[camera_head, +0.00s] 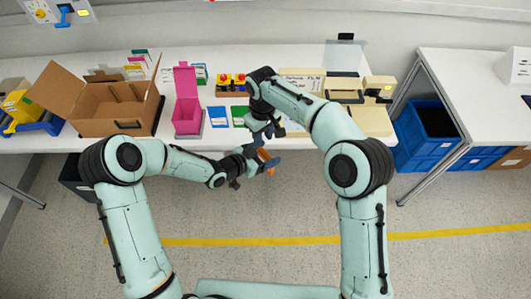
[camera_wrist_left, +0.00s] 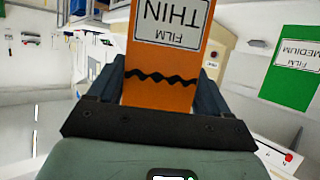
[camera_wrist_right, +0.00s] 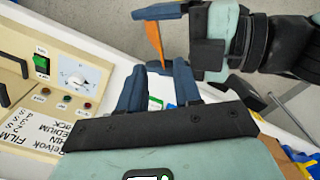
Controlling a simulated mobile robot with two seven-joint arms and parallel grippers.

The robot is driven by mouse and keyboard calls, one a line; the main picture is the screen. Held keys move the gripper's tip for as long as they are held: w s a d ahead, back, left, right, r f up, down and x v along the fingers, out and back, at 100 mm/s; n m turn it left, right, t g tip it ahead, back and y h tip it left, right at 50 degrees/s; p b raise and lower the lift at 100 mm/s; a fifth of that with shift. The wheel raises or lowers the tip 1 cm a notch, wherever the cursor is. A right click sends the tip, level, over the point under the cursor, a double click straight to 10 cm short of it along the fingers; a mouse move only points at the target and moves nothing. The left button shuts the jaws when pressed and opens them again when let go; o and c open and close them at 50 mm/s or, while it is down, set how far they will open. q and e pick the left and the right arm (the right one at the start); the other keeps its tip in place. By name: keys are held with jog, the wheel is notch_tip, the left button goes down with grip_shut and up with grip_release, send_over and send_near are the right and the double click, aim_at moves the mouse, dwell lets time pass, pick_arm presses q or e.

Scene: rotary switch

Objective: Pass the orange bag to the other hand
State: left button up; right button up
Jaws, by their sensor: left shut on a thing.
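The orange bag (camera_wrist_left: 160,80) is a flat orange packet with a white label reading "FILM THIN" and a wavy black line. My left gripper (camera_wrist_left: 160,95) is shut on it, with one finger at each side. In the head view only a small part of the bag (camera_head: 265,155) shows, above the floor in front of the table. In the right wrist view the bag (camera_wrist_right: 154,40) is seen nearly edge-on, beyond my right fingers. My right gripper (camera_wrist_right: 158,88) is open and empty, its fingers apart, close to the bag and left gripper. Whether they touch is unclear.
A beige control box (camera_wrist_right: 60,75) with a rotary dial (camera_wrist_right: 78,76) stands beside my right gripper. On the table (camera_head: 220,142) are an open cardboard box (camera_head: 115,105), a pink box (camera_head: 187,115) and flat cards (camera_head: 219,117). Blue crates (camera_head: 425,135) stand at the right.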

notch_tip(320, 180, up, 6)
jog(key=d+f+m+y, duration=0.25)
jog(key=d+f, duration=0.25)
jog(key=f, duration=0.7)
jog(key=d+f+m+y, duration=0.2)
jog(key=d+f+m, duration=0.15)
jog(key=f, duration=0.85)
jog(key=s+d+f+m, duration=0.2)
jog(key=s+d+f, duration=0.1)
jog(key=s+f, duration=0.3)
jog(key=s+d+f+m, duration=0.1)
jog(key=s+d+f, duration=0.1)
jog(key=s+f, duration=0.45)
jog(key=s+d+m, duration=0.1)
jog(key=s, duration=0.7)
jog(key=s+d+f+m, duration=0.1)
jog(key=s+m, duration=0.1)
jog(key=s, duration=0.6)
jog(key=shift+s+d+m+h, duration=0.3)
jog(key=shift+d+h, duration=0.05)
jog(key=shift+d, duration=0.05)
